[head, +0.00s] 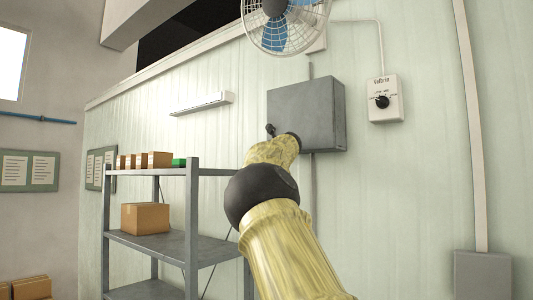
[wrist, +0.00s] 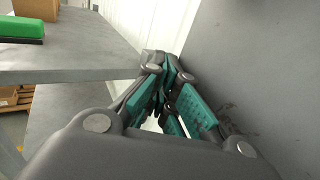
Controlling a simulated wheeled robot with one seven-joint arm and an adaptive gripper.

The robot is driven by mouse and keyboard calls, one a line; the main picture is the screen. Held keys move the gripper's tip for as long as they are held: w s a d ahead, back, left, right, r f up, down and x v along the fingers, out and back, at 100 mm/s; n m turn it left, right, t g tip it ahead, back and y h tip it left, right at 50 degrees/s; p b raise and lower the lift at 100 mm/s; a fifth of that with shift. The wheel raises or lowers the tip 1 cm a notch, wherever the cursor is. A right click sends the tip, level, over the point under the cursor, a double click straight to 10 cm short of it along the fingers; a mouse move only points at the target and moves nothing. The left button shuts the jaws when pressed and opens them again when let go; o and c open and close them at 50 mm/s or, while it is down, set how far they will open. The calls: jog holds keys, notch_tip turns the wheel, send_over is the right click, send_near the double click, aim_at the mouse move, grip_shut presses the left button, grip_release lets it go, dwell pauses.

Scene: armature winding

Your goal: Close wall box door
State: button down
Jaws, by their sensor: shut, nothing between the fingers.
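The grey wall box (head: 308,108) hangs on the pale panelled wall, right of the shelf. Its broad front face looks flat and no interior shows; I cannot tell whether the door is fully flush or slightly ajar. My gripper (head: 270,131) is at the lower left edge of the box, partly hidden behind my arm. In the wrist view my gripper (wrist: 167,92) has its teal-padded fingers together with nothing between them. A large grey surface, seemingly the box (wrist: 270,65), fills the right side close beside the fingers. I cannot tell whether they touch it.
A grey metal shelf (head: 150,243) with cardboard boxes (head: 146,217) and a green item (head: 179,162) stands left of my arm. A fan (head: 284,22) is above the box. A control dial box (head: 384,99) is on the wall to the right.

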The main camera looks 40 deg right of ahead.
jog(key=s+a+b, duration=0.3)
jog(key=a+b, duration=0.3)
jog(key=a, duration=0.7)
jog(key=shift+s+a, duration=0.25)
jog(key=shift+s, duration=0.15)
jog(key=shift+f, duration=0.1)
